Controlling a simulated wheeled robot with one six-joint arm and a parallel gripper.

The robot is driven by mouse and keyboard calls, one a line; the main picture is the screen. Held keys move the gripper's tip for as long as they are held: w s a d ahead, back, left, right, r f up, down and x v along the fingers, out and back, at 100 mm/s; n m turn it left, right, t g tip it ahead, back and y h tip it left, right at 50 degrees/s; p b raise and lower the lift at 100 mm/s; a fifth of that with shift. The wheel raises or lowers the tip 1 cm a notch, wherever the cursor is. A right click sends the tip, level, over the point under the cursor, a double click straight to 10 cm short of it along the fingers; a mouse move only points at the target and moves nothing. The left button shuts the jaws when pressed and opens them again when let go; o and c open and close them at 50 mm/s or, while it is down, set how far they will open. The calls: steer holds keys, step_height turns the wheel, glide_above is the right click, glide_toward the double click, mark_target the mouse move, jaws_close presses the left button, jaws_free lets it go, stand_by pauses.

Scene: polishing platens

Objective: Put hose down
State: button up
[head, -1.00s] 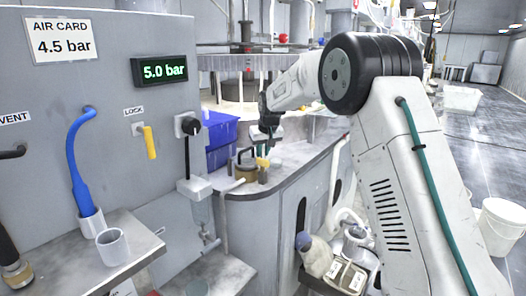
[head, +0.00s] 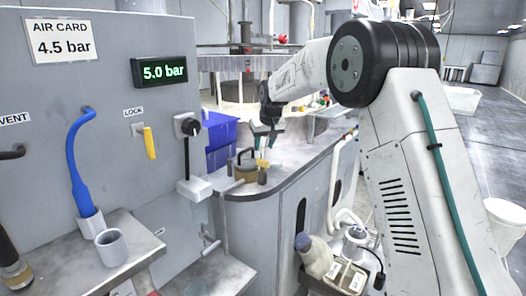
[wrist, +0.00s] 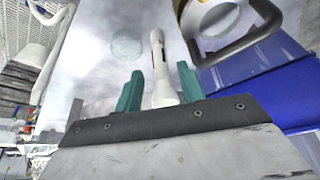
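A blue hose (head: 76,165) hangs from the grey panel at the left in the head view. Its lower end sits in a pale cup-like holder (head: 90,226) on the ledge. My gripper (head: 267,142) is far to the right of it, above the counter. In the wrist view its two teal fingers (wrist: 159,90) stand apart. A white nozzle-like piece (wrist: 158,68) shows in the gap between them; I cannot tell whether it lies below or between the fingertips. No blue hose is visible at the fingers.
A round brass-coloured piece with a dark handle (head: 246,169) stands on the counter (head: 290,165) close to my gripper. Blue bins (head: 221,140) stand behind it. A grey cup (head: 111,246) is on the left ledge. A yellow lock lever (head: 150,143) sticks out from the panel.

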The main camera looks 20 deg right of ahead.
steer(key=v, duration=0.8)
